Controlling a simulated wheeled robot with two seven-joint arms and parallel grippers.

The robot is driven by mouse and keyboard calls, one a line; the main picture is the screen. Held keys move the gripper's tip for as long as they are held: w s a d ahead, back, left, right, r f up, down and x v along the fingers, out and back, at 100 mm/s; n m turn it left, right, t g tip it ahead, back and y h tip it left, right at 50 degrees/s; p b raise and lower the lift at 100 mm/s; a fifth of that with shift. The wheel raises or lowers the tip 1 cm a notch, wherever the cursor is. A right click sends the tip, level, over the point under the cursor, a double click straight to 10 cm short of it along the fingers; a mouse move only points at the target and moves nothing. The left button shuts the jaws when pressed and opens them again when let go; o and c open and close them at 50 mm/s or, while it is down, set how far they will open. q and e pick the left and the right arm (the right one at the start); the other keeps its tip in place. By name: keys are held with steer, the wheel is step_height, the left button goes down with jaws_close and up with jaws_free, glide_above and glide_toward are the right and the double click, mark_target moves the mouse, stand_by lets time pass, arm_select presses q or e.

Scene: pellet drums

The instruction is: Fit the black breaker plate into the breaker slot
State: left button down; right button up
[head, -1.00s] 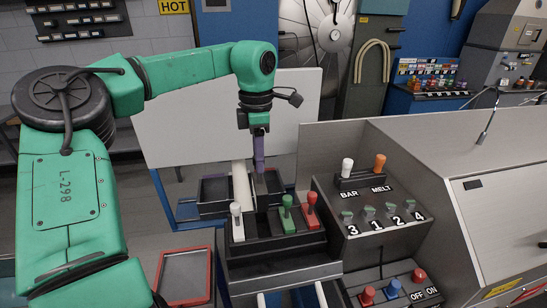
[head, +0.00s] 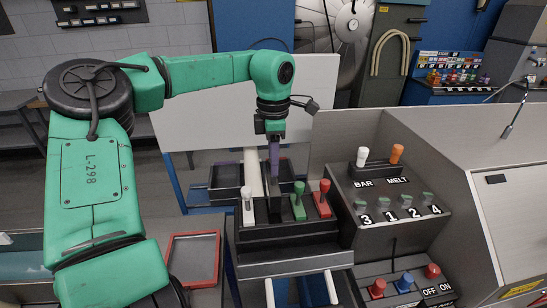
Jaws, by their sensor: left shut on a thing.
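My left gripper (head: 274,168), with purple fingers, points down over the black breaker block (head: 285,235). It is shut on the black breaker plate (head: 274,205), a dark piece under the fingertips. The plate is between the white-handled plate (head: 247,192) and the green-handled plate (head: 299,188), in line with their row. A red-handled plate (head: 324,187) stands at the right end. The slot itself is hidden, and I cannot tell whether the plate is in it or just above. My right gripper is not in view.
A dark tray (head: 226,174) lies behind the block. A red-rimmed tray (head: 192,260) is at the front left. The switch panel (head: 390,185) with BAR and MELT levers stands close on the right, above a box with red and blue buttons (head: 404,281).

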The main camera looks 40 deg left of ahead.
mark_target(273, 185)
arm_select(q)
steer(key=shift+f+b, duration=0.55)
steer(key=shift+f, duration=0.65)
steer(key=shift+r, duration=0.1)
stand_by(0.5)
steer(key=shift+f+b, duration=1.9)
steer(key=shift+f, duration=1.05)
steer(key=c, duration=0.5)
jaws_free()
steer(key=shift+s+d, duration=0.1)
steer(key=shift+s, duration=0.05)
